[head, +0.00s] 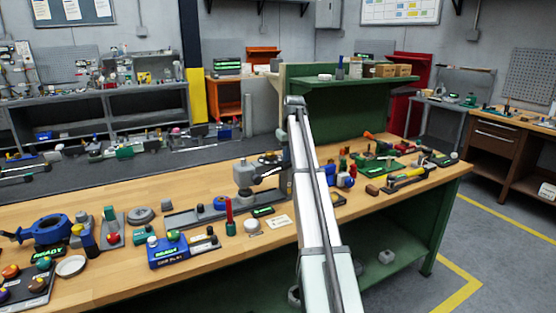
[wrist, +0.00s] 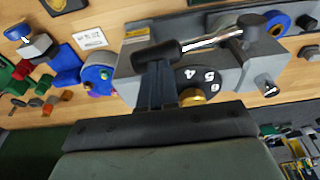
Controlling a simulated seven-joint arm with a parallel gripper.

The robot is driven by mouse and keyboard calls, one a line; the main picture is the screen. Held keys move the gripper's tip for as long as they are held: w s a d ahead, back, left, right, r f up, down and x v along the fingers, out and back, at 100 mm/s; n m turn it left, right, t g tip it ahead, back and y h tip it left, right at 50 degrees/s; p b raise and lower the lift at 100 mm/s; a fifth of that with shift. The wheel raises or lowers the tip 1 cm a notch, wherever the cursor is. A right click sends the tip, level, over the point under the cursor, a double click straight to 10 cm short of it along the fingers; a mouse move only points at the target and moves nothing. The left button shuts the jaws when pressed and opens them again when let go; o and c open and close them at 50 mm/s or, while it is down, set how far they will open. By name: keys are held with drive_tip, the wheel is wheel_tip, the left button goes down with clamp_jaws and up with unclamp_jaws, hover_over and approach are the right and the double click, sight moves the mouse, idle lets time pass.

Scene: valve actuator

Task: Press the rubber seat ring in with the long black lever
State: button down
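The long lever has a silver rod and a thick black grip (wrist: 158,55). In the wrist view it runs from a dark round pivot at upper right to my fingers. The lever also shows in the head view (head: 268,172), beside a grey fixture (head: 245,178). My gripper (wrist: 156,80) has its fingers close together, with their tips against or just under the black grip; exact contact cannot be told. The grip lies across the tips, not visibly between them. A blue round part (wrist: 278,22) sits by the lever's pivot. I cannot make out the rubber seat ring.
A black dial with white numbers (wrist: 205,76) and a brass knob (wrist: 193,97) are close to my fingers. A blue box with a green display (head: 172,250) and a red upright handle (head: 229,215) stand in front. Tools crowd the bench (head: 115,290) on both sides.

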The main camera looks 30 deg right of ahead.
drive_tip(key=shift+d+f, duration=0.15)
drive_tip(key=shift+f, duration=0.65)
drive_tip(key=shift+d+f, duration=0.15)
drive_tip(key=shift+f, duration=0.65)
idle(0.6)
drive_tip(key=shift+s+f, duration=0.1)
drive_tip(key=shift+f, duration=1.15)
idle(1.1)
drive_tip(key=shift+a+r, duration=0.45)
drive_tip(key=shift+r, duration=1.3)
drive_tip(key=shift+a+r, duration=0.4)
drive_tip(key=shift+r, duration=1.35)
drive_tip(key=shift+a+r, duration=0.45)
drive_tip(key=shift+r, duration=1.3)
drive_tip(key=shift+r, duration=0.15)
wheel_tip(320, 180, up, 5)
hover_over(289, 167)
drive_tip(key=w+a, duration=0.1)
drive_tip(key=a, duration=0.1)
drive_tip(key=shift+w, duration=0.1)
